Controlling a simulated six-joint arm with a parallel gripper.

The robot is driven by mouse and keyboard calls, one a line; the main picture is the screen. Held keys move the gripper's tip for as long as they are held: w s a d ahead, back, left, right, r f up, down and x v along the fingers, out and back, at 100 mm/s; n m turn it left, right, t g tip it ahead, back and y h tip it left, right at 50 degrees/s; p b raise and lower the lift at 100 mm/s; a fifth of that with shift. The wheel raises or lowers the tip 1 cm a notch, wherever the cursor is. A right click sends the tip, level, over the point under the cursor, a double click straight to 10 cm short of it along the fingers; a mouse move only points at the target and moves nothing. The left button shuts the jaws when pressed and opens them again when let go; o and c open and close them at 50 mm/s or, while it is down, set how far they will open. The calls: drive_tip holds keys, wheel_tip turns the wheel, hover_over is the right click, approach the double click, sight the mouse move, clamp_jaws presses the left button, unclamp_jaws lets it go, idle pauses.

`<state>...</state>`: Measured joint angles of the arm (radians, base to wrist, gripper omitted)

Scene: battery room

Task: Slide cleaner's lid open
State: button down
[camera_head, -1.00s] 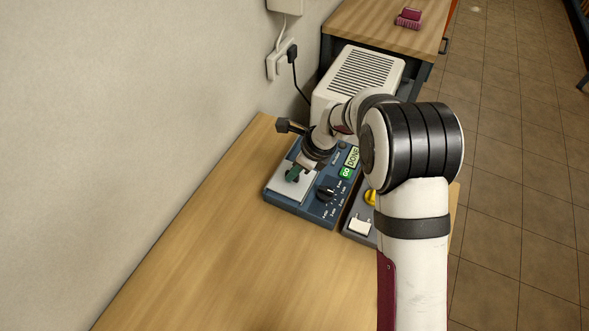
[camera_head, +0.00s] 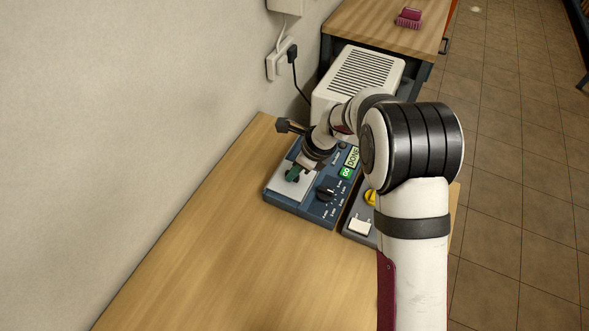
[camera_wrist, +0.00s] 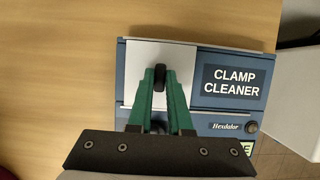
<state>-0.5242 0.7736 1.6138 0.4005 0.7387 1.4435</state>
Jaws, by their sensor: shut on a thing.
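The clamp cleaner is a blue box (camera_head: 313,210) on the wooden bench; its "CLAMP CLEANER" label (camera_wrist: 233,82) reads clearly in the wrist view. Its white lid (camera_wrist: 140,56) is a flat plate at the left of the box there, and the lid also shows in the head view (camera_head: 284,187). A dark knob (camera_wrist: 159,78) stands on the lid. My gripper (camera_wrist: 159,72) has green fingers shut on this knob, one on each side. In the head view my gripper (camera_head: 292,173) is over the lid. I cannot tell whether the lid has moved along its track.
The cleaner has a dark dial (camera_head: 326,193), a green GO button (camera_head: 346,172) and a DONE display (camera_head: 352,157). A grey device with a yellow knob (camera_head: 370,198) sits to its right. A vented white box (camera_head: 360,72) stands behind. The bench front (camera_head: 220,260) is clear.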

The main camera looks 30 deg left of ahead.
idle(0.4)
drive_tip(key=w, duration=0.9)
drive_tip(key=shift+w, duration=0.15)
drive_tip(key=c, duration=0.8)
unclamp_jaws()
drive_tip(key=shift+c, duration=0.2)
drive_tip(key=shift+r, duration=0.1)
drive_tip(key=v, duration=1.5)
drive_tip(key=shift+d+r, duration=0.2)
drive_tip(key=shift+r, duration=0.05)
